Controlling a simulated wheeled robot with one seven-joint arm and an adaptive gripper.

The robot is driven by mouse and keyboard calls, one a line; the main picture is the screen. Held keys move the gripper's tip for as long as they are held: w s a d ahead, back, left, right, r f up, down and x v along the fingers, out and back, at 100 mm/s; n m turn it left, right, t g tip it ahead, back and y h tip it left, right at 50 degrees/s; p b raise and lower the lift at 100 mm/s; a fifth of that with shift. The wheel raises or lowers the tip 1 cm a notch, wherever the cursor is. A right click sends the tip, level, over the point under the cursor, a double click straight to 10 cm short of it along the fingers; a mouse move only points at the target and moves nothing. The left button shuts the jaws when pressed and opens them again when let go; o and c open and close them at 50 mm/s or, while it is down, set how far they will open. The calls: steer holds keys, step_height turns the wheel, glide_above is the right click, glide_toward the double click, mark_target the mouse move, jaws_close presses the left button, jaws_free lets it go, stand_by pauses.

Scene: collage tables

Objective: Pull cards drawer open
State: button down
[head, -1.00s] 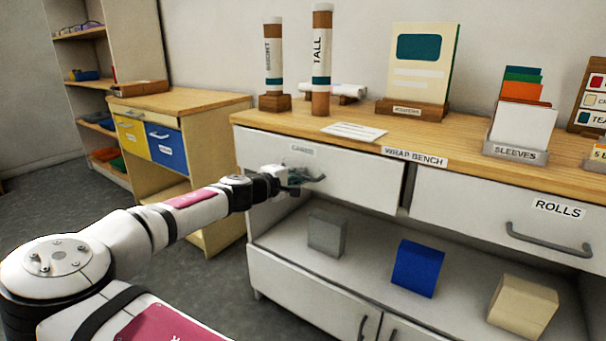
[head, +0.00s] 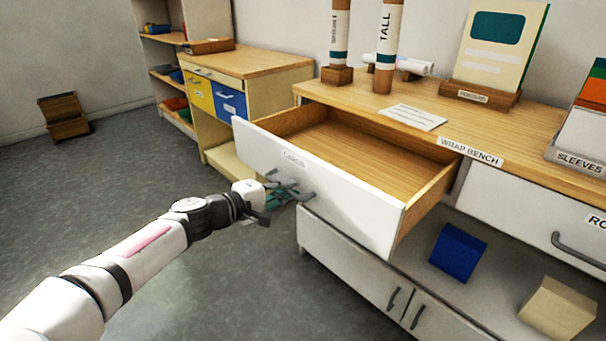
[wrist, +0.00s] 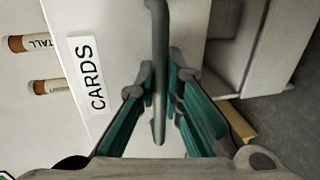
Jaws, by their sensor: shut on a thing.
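The cards drawer (head: 325,192) is pulled well out of the wrap bench, and its wooden inside shows bare in the head view. Its white front carries a CARDS label, which is plain in the wrist view (wrist: 88,75). My gripper (head: 290,194) is at the drawer's grey handle (head: 303,195). In the wrist view, the teal-padded fingers of my gripper (wrist: 160,85) stand on both sides of the handle bar (wrist: 158,50), shut on it. The fingertips are partly hidden by the bar in the wrist view.
The wrap bench top (head: 350,102) holds tubes, a card stand and a sleeves box (head: 580,140). The closed rolls drawer (head: 530,205) is to the right. A blue block (head: 458,252) and a beige block (head: 557,308) sit on the shelf below. Open floor lies to the left.

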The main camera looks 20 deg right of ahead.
steer(key=shift+s+a, duration=0.2)
steer(key=shift+a, duration=0.35)
steer(key=c, duration=1.7)
jaws_free()
steer(key=v, duration=1.2)
steer(key=shift+f, duration=0.1)
